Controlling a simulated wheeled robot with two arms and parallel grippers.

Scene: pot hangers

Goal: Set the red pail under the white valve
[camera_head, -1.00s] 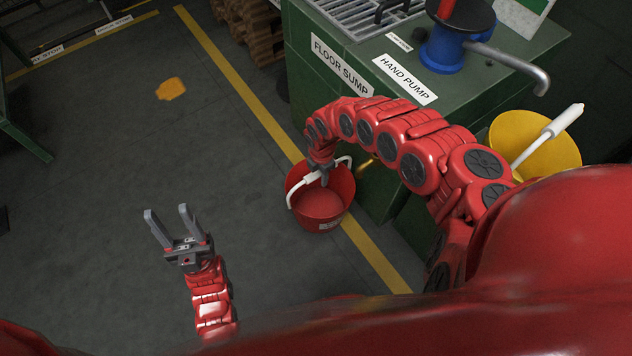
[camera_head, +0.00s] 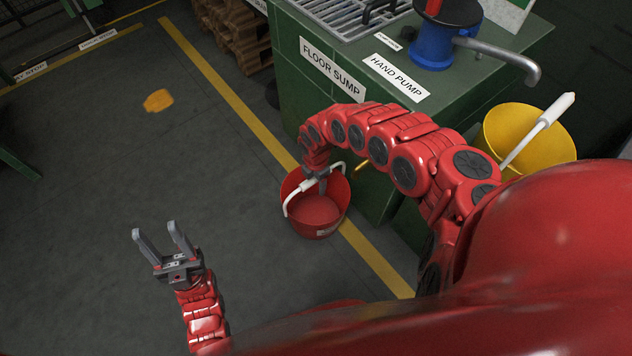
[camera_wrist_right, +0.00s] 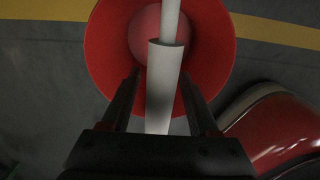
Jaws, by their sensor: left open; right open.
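The red pail (camera_head: 318,222) stands on the floor beside the green bench, by the yellow floor line. Its white handle (camera_head: 300,186) is raised over the opening. My right gripper (camera_head: 321,183) is open at the handle. In the right wrist view, the white grip (camera_wrist_right: 163,85) runs between the two spread fingers of my right gripper (camera_wrist_right: 160,98), with the red pail (camera_wrist_right: 103,45) behind it. My left gripper (camera_head: 156,239) is open and empty over the floor at lower left. I cannot make out a white valve; my right arm hides part of the bench's front.
The green bench (camera_head: 295,75) carries a "floor sump" label, a grating (camera_head: 345,12) and a blue hand pump (camera_head: 432,45) with a grey spout. A yellow bucket (camera_head: 545,140) with a white-handled tool stands at right. A small brass fitting (camera_head: 362,165) shows near the pail.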

